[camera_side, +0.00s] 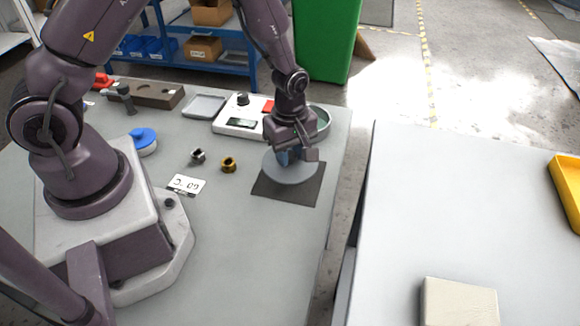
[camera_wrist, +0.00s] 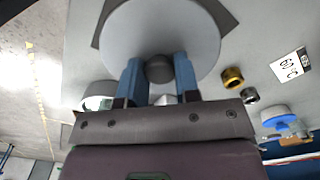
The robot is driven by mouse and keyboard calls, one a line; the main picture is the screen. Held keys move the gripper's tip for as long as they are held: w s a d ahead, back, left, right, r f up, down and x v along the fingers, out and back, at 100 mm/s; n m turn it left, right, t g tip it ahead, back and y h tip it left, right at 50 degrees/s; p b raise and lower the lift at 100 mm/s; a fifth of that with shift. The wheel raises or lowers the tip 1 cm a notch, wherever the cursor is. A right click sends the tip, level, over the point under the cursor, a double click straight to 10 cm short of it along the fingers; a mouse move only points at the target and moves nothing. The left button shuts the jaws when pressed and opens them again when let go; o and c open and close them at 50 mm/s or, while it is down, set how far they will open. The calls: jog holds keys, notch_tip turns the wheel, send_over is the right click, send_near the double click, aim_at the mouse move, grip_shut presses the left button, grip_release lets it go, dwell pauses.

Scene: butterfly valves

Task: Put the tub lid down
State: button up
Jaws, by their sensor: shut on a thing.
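The tub lid (camera_side: 291,172) is a round, light grey disc with a dark grey knob (camera_wrist: 160,71). My gripper (camera_side: 290,157) points down from above, and its two blue fingers are shut on the knob from both sides. The fingers also show in the wrist view (camera_wrist: 159,68). The lid is level, at or just above a dark square mat (camera_side: 300,197); I cannot tell whether it touches. The lid covers much of the mat, whose corner shows in the wrist view (camera_wrist: 222,14). A pale green round tub (camera_side: 322,122) stands behind my gripper, partly hidden by it.
A white scale (camera_side: 228,127) stands behind, left of the tub. A steel nut (camera_side: 198,155), a brass nut (camera_side: 228,165) and a label card (camera_side: 186,185) lie left of the mat. A blue-capped jar (camera_side: 144,141) is farther left. The table's front is clear; a gap separates the right table (camera_side: 450,200).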

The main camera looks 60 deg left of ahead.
aim_at(290, 166)
jog(key=shift+f, duration=2.05)
jog(key=shift+f, duration=0.1)
jog(key=o, duration=1)
notch_tip(290, 166, up, 12)
jog(key=s+r+m+t, duration=0.2)
jog(key=s+r+m, duration=0.5)
jog(key=r+m, duration=0.2)
jog(key=s+r+m+t, duration=0.3)
jog(key=s+r+m, duration=0.5)
jog(key=r, duration=0.5)
jog(key=shift+s+d+m+t, duration=0.2)
jog(key=shift+m+t, duration=0.1)
jog(key=shift+m, duration=0.2)
